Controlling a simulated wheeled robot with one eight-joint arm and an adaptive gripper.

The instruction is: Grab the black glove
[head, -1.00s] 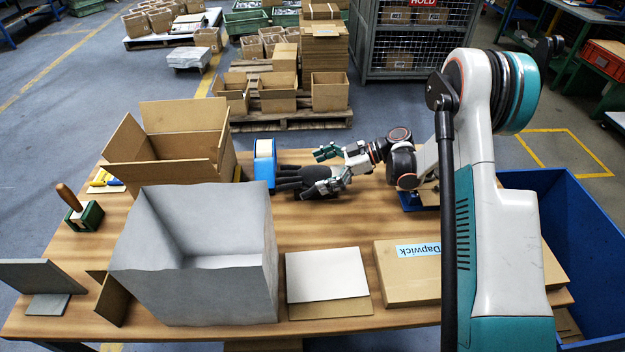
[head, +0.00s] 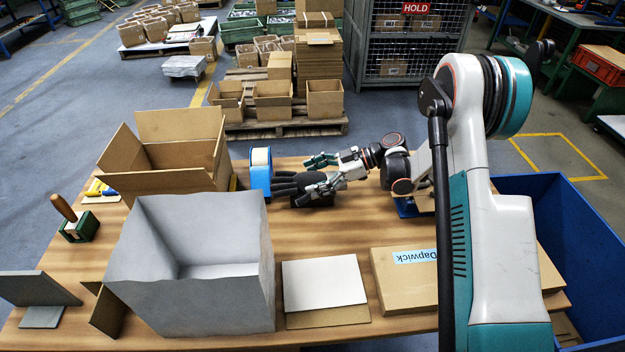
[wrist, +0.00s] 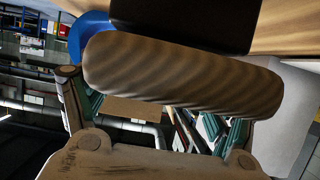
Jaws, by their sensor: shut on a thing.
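The black glove (head: 312,182) is in the head view, behind the grey open box, with its fingers pointing left. My gripper (head: 330,173) is shut on its cuff end from the right. The glove appears slightly above the table (head: 370,222), with a dark patch (head: 318,201) under it; I cannot tell whether that is shadow or an object. In the wrist view a thick, striped-lit roll of the glove (wrist: 180,82) lies across between my two fingers and hides much of what is beyond.
A blue tape dispenser (head: 261,180) stands close left of the glove's fingertips. An open cardboard box (head: 170,180) and a grey open box (head: 190,296) stand left and in front. A flat carton (head: 405,285) lies front right. Bare tabletop lies in front of the glove.

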